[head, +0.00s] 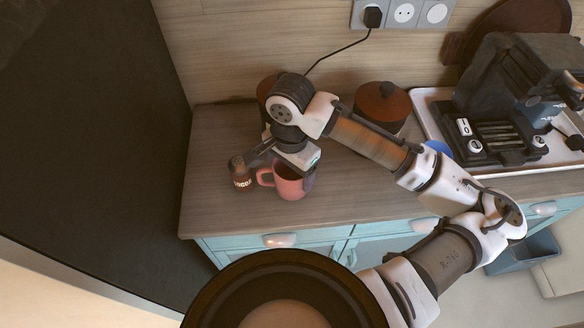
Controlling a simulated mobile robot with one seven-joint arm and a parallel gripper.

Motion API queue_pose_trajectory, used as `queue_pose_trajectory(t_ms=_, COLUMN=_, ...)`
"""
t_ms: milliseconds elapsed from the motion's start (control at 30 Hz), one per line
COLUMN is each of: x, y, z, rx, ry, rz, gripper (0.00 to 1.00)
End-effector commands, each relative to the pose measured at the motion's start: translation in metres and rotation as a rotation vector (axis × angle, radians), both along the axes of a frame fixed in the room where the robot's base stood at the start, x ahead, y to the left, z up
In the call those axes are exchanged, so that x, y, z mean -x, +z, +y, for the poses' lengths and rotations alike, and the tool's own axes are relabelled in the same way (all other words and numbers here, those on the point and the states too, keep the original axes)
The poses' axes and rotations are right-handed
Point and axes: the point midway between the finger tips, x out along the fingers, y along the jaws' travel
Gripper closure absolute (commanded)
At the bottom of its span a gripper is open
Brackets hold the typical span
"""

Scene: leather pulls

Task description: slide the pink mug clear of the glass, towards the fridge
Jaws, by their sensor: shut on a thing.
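The pink mug (291,187) stands upright on the wooden counter, near its front edge, with its handle towards the left. My gripper (295,170) reaches down over the mug from behind and is shut on it. A dark finger shows at the mug's right side; the other contact is hard to make out. I cannot pick out the glass; the arm and hand hide part of the counter behind the mug. The fridge (100,130) is the tall dark surface at the left.
A small brown cocoa jar (241,173) stands just left of the mug's handle. A lidded brown pot (382,106) and another brown container (266,88) stand at the back. A coffee machine (510,90) sits on a white tray (424,117) at right. Counter left of the jar is clear.

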Motion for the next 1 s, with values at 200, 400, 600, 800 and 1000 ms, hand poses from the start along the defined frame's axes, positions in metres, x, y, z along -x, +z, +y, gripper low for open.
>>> queue_pose_trajectory(t_ms=200, x=0.0, y=0.0, z=0.0, rx=-0.001, ry=0.0, rz=-0.001, gripper=0.56)
queue_pose_trajectory(t_ms=400, x=0.0, y=0.0, z=0.0, rx=-0.001, ry=-0.001, rz=-0.001, gripper=0.0)
queue_pose_trajectory(t_ms=600, x=0.0, y=0.0, z=0.0, rx=0.0, ry=-0.001, rz=0.0, gripper=0.0)
queue_pose_trajectory(t_ms=800, x=-0.001, y=0.014, z=0.0, rx=0.0, ry=-0.001, rz=-0.001, gripper=0.0)
queue_pose_trajectory(t_ms=1000, x=-0.001, y=0.055, z=0.0, rx=-0.001, ry=0.001, rz=-0.005, gripper=0.0)
